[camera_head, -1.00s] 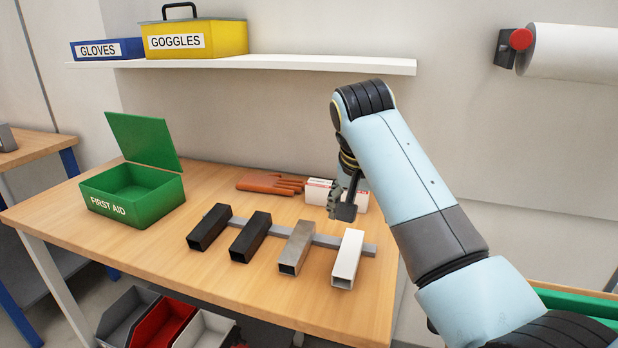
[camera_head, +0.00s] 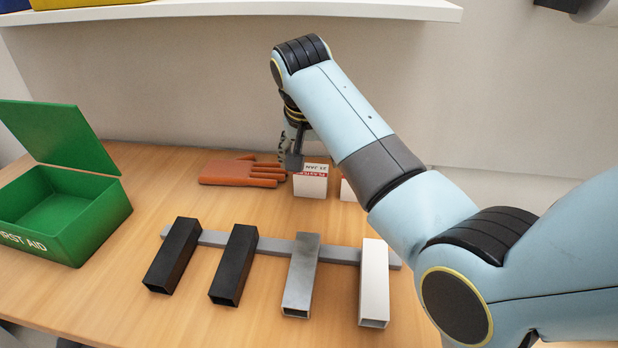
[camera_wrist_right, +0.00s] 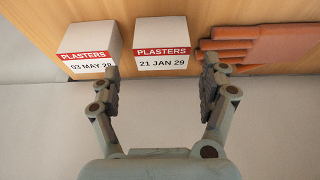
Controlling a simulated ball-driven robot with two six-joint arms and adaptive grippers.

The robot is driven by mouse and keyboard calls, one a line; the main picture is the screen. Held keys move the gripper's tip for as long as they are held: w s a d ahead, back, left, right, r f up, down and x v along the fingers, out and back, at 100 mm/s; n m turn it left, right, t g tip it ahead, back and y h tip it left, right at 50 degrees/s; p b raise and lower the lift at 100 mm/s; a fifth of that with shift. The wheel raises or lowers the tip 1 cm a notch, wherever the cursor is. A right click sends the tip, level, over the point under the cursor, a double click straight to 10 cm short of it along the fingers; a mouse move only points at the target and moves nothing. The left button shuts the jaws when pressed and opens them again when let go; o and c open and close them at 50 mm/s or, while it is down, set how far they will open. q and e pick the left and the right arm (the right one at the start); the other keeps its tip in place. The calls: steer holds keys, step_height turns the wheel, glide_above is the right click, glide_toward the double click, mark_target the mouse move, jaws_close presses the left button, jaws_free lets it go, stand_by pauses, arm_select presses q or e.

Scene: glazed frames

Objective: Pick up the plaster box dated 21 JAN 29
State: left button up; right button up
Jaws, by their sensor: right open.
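The plaster box dated 21 JAN 29 (camera_wrist_right: 161,48) is white with a red PLASTERS band. It is in the middle of the right wrist view and stands beside the glove in the head view (camera_head: 311,183). A matching plaster box dated 03 MAY 28 (camera_wrist_right: 88,50) is left of it in the wrist view; in the head view it (camera_head: 347,191) is partly hidden by my right arm. My right gripper (camera_wrist_right: 161,88) is open and empty, its fingers spread wider than the 21 JAN 29 box, which lies ahead between the fingertip lines. My left gripper is not in view.
An orange-brown glove (camera_head: 240,171) lies close beside the dated box. In front are several square tubes, including a white one (camera_head: 374,280), on a grey bar (camera_head: 270,245). An open green first aid box (camera_head: 75,220) stands left. A white shelf (camera_head: 230,12) hangs above.

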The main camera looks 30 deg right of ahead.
mark_target(311, 170)
steer(key=shift+w+d+f, duration=0.15)
steer(key=shift+f, duration=0.3)
steer(key=x, duration=0.5)
steer(key=shift+w+d+f, duration=0.1)
steer(key=shift+w+f, duration=0.1)
steer(key=shift+w, duration=0.1)
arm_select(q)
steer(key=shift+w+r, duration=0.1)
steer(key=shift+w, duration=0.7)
arm_select(e)
steer(key=shift+c, duration=0.8)
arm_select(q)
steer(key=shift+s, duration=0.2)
arm_select(e)
steer(key=c, duration=0.7)
